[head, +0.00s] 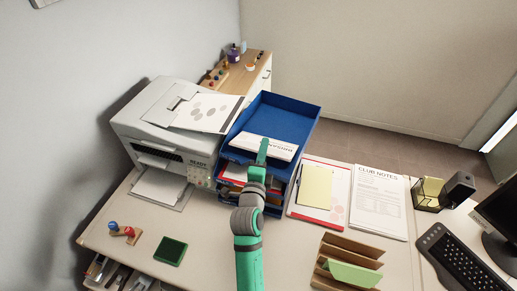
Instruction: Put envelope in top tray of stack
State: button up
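The white envelope (281,149) with dark printing is at the front end of the blue top tray (287,117) of the stack. Its far part is over the tray's front opening, and I cannot tell whether it touches the tray floor. My gripper (263,148) reaches in from the front, with a green finger across the envelope's upper face. It appears shut on the envelope; the lower finger is hidden. The rest of the top tray is empty. Lower trays with red and white papers show partly behind my arm.
A white printer (172,135) with paper stands close left of the stack. A clipboard (319,190) with a yellow pad lies close right, beside a printed sheet (379,203). A brown sorter (346,264) and a green pad (171,251) are nearer me.

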jog(key=v, duration=1)
jog(key=shift+s, duration=0.35)
jog(key=shift+w, duration=0.15)
jog(key=shift+a, duration=0.1)
